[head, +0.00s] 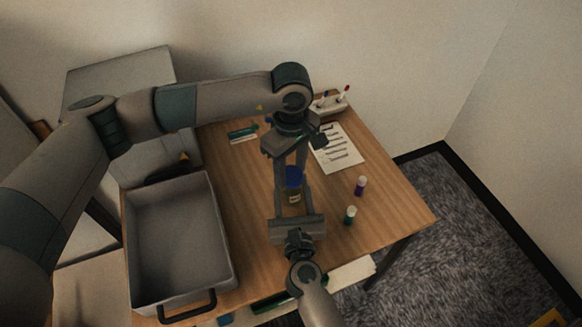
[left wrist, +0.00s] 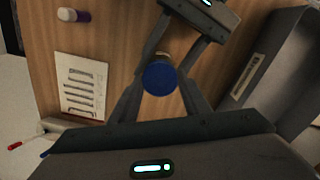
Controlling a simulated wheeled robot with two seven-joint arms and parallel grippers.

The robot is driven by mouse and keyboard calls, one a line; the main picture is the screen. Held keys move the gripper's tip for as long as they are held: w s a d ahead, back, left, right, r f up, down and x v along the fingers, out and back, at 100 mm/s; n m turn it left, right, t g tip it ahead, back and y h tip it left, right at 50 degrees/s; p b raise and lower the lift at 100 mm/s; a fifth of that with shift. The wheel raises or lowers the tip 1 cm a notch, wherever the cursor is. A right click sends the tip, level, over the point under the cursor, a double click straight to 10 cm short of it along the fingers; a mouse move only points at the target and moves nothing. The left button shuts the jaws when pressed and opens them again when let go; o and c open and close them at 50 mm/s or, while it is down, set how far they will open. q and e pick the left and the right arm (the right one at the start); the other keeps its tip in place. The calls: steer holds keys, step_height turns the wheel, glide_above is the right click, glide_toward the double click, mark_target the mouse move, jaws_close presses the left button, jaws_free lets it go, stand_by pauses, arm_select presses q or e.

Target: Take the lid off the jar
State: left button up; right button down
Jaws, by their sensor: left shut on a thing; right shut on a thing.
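The jar (head: 295,198) stands on the wooden table with a blue lid (head: 293,178) on top. My left gripper (head: 291,174) comes from the far side and is shut on the blue lid. In the left wrist view the round lid (left wrist: 160,79) sits between my left fingers. My right gripper (head: 295,203) comes from the near side and is shut on the jar's body, below the lid. The jar is mostly hidden by the fingers, and I cannot see a gap between lid and jar.
A grey bin (head: 133,215) with a dark handle stands at the left of the table (head: 400,217). To the right are a purple bottle (head: 361,187) and a green bottle (head: 350,216). A printed sheet (head: 347,163) and a pen holder (head: 335,104) lie farther back.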

arm_select(q)
steer(key=n, duration=0.9)
steer(key=shift+n, duration=0.3)
steer(key=shift+r, duration=0.2)
steer(key=shift+r, duration=0.75)
steer(key=shift+r, duration=0.25)
stand_by(0.4)
